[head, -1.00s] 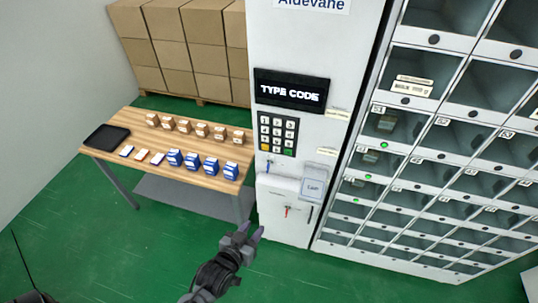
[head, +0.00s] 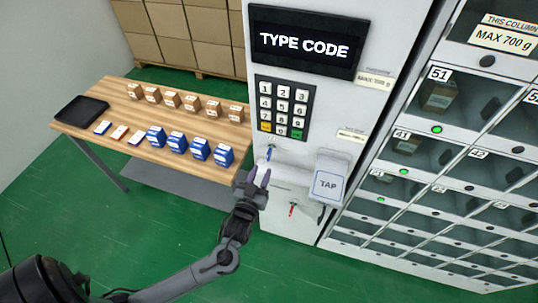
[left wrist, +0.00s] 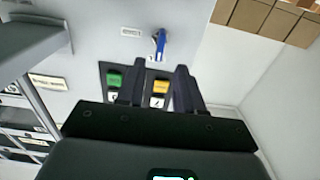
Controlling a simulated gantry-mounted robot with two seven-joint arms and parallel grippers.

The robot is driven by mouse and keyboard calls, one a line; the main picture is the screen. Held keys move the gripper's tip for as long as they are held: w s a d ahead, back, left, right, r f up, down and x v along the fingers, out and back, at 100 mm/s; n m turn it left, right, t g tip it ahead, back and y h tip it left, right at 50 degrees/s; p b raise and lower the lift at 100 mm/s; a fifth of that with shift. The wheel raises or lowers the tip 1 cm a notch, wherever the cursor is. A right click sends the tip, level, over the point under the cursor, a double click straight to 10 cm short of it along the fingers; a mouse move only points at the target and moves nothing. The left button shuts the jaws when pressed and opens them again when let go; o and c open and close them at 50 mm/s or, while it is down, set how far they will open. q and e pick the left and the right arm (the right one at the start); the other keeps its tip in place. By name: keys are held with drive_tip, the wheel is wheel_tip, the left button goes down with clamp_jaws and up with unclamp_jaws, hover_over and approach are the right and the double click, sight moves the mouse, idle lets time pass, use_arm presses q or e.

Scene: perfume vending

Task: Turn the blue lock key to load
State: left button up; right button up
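The blue lock key (head: 268,153) sits in the white front of the vending machine, just below the keypad. It stands roughly vertical. In the left wrist view the blue key (left wrist: 160,44) shows upside down beyond the fingertips, with a small label beside it. My left gripper (head: 259,173) is open and empty, just below the key in the head view. Its two dark fingers (left wrist: 157,80) are apart, and the key lies ahead of the gap between them, not touched as far as I can tell. My right gripper is in no view.
The keypad (head: 283,107) and display (head: 308,42) reading "TYPE CODE" are above the key. A TAP reader (head: 328,183) juts out to the right. A red key (head: 292,209) is lower. A wooden table (head: 190,112) with boxes and a black tray (head: 80,111) stands left.

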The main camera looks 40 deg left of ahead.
sight(269, 154)
use_arm(q)
drive_tip(key=x, duration=0.8)
drive_tip(key=shift+w+a, duration=0.15)
drive_tip(key=shift+w, duration=0.25)
clamp_jaws()
